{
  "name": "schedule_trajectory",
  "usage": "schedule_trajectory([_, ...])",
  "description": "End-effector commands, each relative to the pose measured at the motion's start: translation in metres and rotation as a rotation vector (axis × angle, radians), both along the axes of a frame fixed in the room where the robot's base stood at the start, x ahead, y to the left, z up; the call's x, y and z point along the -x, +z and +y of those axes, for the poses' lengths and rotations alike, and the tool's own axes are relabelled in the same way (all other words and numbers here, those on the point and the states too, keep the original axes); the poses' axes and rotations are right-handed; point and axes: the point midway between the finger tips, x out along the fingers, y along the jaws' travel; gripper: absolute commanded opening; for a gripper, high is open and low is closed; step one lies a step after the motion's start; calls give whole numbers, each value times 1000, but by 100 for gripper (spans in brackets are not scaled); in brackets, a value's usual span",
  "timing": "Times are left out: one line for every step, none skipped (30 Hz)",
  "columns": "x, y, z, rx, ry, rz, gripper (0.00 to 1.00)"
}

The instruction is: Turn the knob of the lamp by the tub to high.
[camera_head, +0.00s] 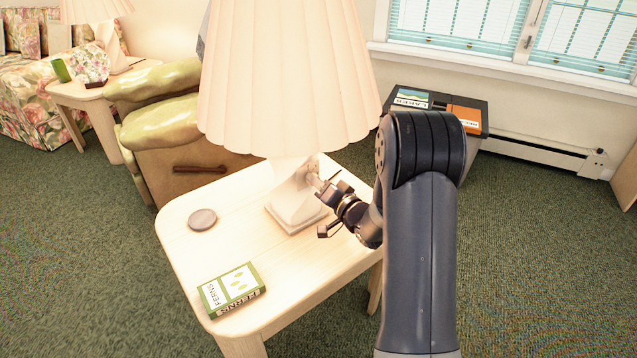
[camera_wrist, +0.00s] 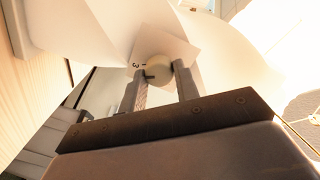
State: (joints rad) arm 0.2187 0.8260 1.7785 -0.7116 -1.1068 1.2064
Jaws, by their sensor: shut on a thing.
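The near lamp has a large pleated cream shade (camera_head: 285,75) and a white base (camera_head: 290,200), standing on a pale wooden table (camera_head: 180,240). My gripper (camera_head: 320,186) reaches the lamp's base from the right, below the shade. In the wrist view the pale round knob (camera_wrist: 158,67) sits between the two fingertips, and my gripper (camera_wrist: 161,78) is shut on it. A dark pointer mark shows at the knob's lower left. A "3" and a short mark are printed beside it on the lamp; other markings are hidden or unclear.
A flat round disc (camera_head: 202,219) and a green "FERNS" book (camera_head: 232,290) lie on the table. A chair with green cushions (camera_head: 155,95) stands behind it. A dark box-like stand (camera_head: 478,117) with books is under the window. A second lamp (camera_head: 105,35) stands far left.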

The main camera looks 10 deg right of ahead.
Motion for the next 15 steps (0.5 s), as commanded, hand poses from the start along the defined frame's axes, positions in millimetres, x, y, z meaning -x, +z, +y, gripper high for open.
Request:
schedule_trajectory([0,0,0,-1,-1,0,7])
schedule_trajectory([0,0,0,-1,-1,0,7])
schedule_trajectory([0,0,0,-1,-1,0,7])
schedule_trajectory([0,0,0,-1,-1,0,7])
schedule_trajectory([0,0,0,-1,-1,0,7])
schedule_trajectory([0,0,0,-1,-1,0,7])
schedule_trajectory([0,0,0,-1,-1,0,32])
schedule_trajectory([0,0,0,-1,-1,0,35])
schedule_trajectory([0,0,0,-1,-1,0,38])
schedule_trajectory([0,0,0,0,-1,-1,41])
schedule_trajectory([0,0,0,0,-1,-1,43])
schedule_trajectory([0,0,0,0,-1,-1,46])
schedule_trajectory([0,0,0,0,-1,-1,49])
schedule_trajectory([0,0,0,0,-1,-1,51])
schedule_trajectory([0,0,0,0,0,0,52])
